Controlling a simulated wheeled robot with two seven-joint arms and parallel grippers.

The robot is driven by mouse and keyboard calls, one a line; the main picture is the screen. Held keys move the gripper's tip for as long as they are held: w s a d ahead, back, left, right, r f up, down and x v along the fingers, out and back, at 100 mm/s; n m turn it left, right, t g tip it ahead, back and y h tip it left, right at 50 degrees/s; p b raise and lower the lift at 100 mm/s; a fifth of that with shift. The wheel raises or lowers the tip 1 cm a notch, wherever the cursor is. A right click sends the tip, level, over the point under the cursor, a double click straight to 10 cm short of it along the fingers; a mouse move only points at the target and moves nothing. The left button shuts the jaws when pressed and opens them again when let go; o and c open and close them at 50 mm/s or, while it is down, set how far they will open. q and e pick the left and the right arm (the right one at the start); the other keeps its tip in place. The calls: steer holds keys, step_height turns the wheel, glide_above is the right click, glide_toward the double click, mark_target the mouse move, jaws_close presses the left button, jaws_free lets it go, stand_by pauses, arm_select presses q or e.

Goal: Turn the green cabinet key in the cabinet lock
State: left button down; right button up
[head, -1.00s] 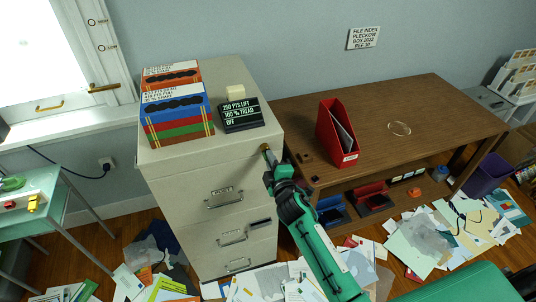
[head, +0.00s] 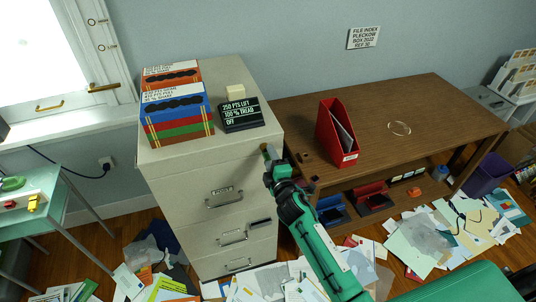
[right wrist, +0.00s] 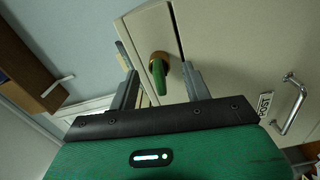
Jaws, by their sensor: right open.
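The green cabinet key (right wrist: 159,78) sits in the round brass lock (right wrist: 154,60) on the cabinet's front, in the right wrist view. My right gripper (right wrist: 159,73) is open, with one finger on each side of the key and a visible gap to both. In the head view my right gripper (head: 269,156) is at the upper right corner of the beige cabinet's (head: 178,182) front, and it hides the key and most of the lock. My left gripper is not in view.
Box files (head: 178,113) and a black sign (head: 241,118) stand on the cabinet top. A wooden desk (head: 365,115) with a red file holder (head: 337,133) is to the right. A cabinet drawer handle (right wrist: 290,103) shows beside the lock. Papers (head: 420,245) litter the floor.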

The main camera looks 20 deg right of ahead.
steer(key=s, duration=0.6)
steer(key=shift+p, duration=0.35)
stand_by(0.3)
steer(key=shift+d, duration=0.1)
steer(key=s+d+f+m+g, duration=0.1)
steer(key=s+f+m+g, duration=0.15)
steer(key=s+f, duration=0.7)
steer(key=s+f+m+g, duration=0.2)
steer(key=f+g, duration=0.2)
steer(key=f, duration=1.2)
steer(key=s+d+f+m+g, duration=0.1)
steer(key=s+f+m+g, duration=0.35)
steer(key=f, duration=0.85)
steer(key=s+d+f+m+g, duration=0.1)
steer(key=s+f, duration=0.5)
steer(key=s, duration=0.6)
steer(key=s+d+f+m+g, duration=0.2)
steer(key=s+f, duration=0.3)
steer(key=s, duration=0.7)
steer(key=s+d+f+m+g, duration=0.1)
steer(key=s+f, duration=0.5)
steer(key=s, duration=0.6)
steer(key=shift+s+d+f+m+g+h, duration=0.35)
steer(key=shift+m+g, duration=0.35)
steer(key=shift+g, duration=0.3)
